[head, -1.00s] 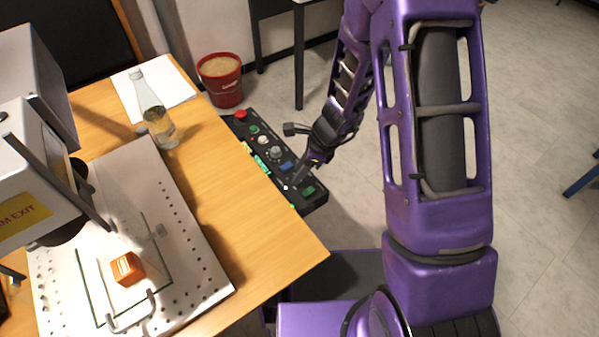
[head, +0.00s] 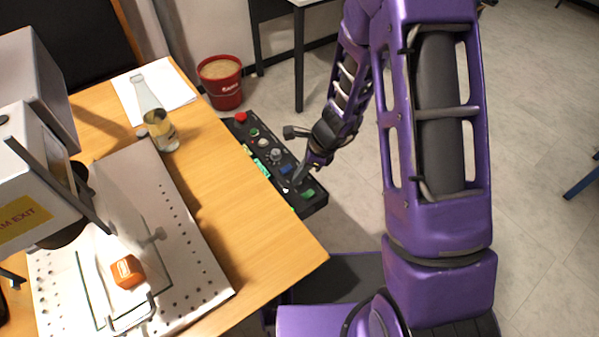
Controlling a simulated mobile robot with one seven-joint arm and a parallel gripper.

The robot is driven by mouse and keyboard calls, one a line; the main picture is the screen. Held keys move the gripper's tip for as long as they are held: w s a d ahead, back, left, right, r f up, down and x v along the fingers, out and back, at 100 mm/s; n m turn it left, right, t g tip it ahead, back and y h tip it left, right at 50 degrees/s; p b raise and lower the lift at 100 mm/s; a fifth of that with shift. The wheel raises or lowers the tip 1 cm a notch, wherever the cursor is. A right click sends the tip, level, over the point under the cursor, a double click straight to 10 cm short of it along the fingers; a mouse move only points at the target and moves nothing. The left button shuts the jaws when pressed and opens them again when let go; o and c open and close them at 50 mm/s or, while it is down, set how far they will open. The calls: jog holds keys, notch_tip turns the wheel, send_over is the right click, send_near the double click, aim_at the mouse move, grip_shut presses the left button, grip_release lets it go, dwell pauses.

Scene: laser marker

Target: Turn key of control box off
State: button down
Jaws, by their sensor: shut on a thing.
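The black control box (head: 240,133) is at the side of the wooden table, in the middle of the head view. Its top carries a red button (head: 240,117), a grey knob (head: 275,154), a blue part (head: 287,169) and a green part (head: 308,194).
The wooden table (head: 230,222) holds a glass bottle (head: 160,125), white paper, a perforated plate (head: 200,285) with an orange block (head: 127,271), and the grey marker machine (head: 35,150). A red bucket (head: 222,90) stands behind.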

jog(key=shift+r, duration=0.1)
jog(key=n+g+p, duration=0.1)
jog(key=n+p, duration=0.1)
jog(key=n, duration=0.2)
jog(key=shift+w+g, duration=0.1)
jog(key=shift+g, duration=0.2)
jog(key=n, duration=0.2)
jog(key=n+g+p, duration=0.1)
jog(key=n, duration=0.1)
jog(key=shift+w+n+g+h, duration=0.15)
jog(key=shift+n+g+h, duration=0.15)
jog(key=n+g+h, duration=0.1)
jog(key=n, duration=0.3)
jog(key=shift+a, duration=0.15)
jog(key=shift+w+a+n+g+h, duration=0.1)
jog(key=shift+n+g+h, duration=0.3)
jog(key=shift+n, duration=0.85)
jog(key=shift+n+g+h, duration=0.1)
jog(key=shift+n+h, duration=0.6)
jog(key=shift+n, duration=0.55)
jog(key=c, duration=1)
grip_release()
